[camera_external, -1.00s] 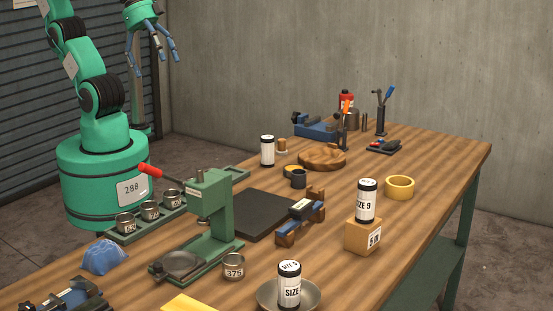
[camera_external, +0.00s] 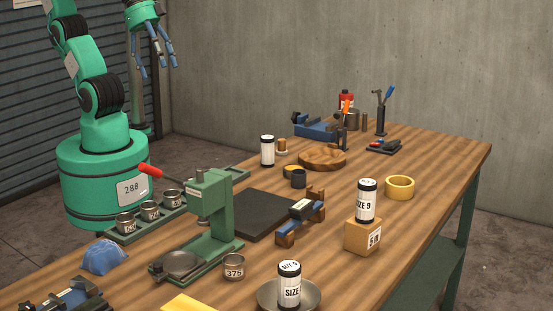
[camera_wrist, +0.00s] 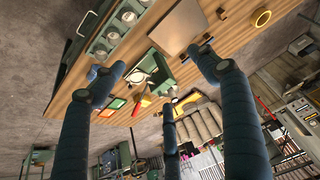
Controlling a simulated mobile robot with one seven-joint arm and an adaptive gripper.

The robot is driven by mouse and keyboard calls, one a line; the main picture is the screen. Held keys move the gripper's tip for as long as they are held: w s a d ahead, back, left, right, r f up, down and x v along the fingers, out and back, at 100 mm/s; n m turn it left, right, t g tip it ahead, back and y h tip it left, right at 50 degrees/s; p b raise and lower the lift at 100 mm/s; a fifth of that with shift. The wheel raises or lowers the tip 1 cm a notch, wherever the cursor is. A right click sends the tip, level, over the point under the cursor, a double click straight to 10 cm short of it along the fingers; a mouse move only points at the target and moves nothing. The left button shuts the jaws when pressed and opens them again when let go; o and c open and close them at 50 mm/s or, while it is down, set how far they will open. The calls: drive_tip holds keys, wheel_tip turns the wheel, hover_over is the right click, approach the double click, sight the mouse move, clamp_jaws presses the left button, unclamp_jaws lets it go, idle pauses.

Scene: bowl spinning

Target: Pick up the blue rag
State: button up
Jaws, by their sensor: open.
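The blue rag (camera_external: 105,256) lies crumpled in a small mound on the wooden table, at the lower left of the external view. My gripper (camera_external: 154,60) hangs at the top left of the external view, well above and far from the rag. It is open and empty. Its blue fingers also show spread apart in the wrist view (camera_wrist: 162,85), with the table beyond them.
A green press (camera_external: 208,215) and a rack (camera_external: 170,220) of labelled metal cups stand near the rag. A dark tool (camera_external: 68,299) and a yellow item (camera_external: 188,304) lie in front. Jars, a dark plate (camera_external: 262,215) and a tape ring (camera_external: 400,188) are farther right.

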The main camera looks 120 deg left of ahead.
drive_tip(key=w+d+f+m+g, duration=0.2)
drive_tip(key=w+d+f, duration=0.1)
drive_tip(key=w+d, duration=0.5)
drive_tip(key=m+g+p, duration=0.2)
drive_tip(key=m+g, duration=0.1)
drive_tip(key=m, duration=0.2)
hover_over(101, 246)
wheel_tip(101, 246, down, 23)
drive_tip(key=shift+d+r, duration=0.1)
drive_tip(key=shift+r, duration=0.05)
drive_tip(key=shift+f+b, duration=0.75)
drive_tip(key=shift+f, duration=3.5)
